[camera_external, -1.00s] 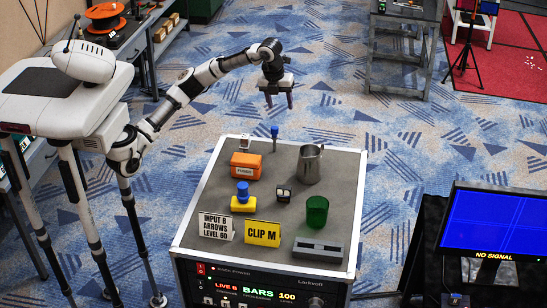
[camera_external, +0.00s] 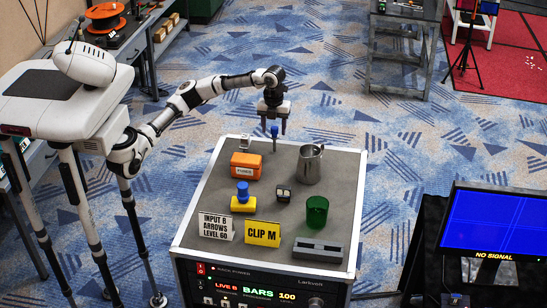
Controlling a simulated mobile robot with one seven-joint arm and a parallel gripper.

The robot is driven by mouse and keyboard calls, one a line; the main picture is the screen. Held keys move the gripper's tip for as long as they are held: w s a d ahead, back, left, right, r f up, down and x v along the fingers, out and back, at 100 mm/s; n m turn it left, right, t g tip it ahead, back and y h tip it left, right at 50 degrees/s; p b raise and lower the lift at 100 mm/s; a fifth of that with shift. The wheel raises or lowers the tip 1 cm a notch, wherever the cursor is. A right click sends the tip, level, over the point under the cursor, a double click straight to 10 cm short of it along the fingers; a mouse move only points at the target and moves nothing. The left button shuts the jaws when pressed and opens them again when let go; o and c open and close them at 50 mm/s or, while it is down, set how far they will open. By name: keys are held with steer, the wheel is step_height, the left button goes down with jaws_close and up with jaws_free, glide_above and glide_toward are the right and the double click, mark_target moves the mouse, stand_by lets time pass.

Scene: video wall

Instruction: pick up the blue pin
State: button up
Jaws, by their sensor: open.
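The blue pin (camera_external: 274,132) stands upright near the back edge of the grey cart top (camera_external: 222,187), its blue head above a thin grey stem. My gripper (camera_external: 274,127) points down over it, fingers open and empty. The blue head shows between the two fingertips; I cannot tell from this one view whether the fingers are truly around it in depth. A second blue piece (camera_external: 243,189), a short knob, sits on a yellow block (camera_external: 243,205) nearer the front left.
A green cup (camera_external: 317,211), sign cards (camera_external: 262,233) and a grey slotted block (camera_external: 318,250) stand nearer the front.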

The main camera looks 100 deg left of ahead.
mark_target(275, 135)
steer(key=shift+w+d+f+p, duration=0.15)
steer(key=shift+f+p, duration=0.25)
steer(key=shift+f, duration=1.45)
steer(key=c, duration=1.1)
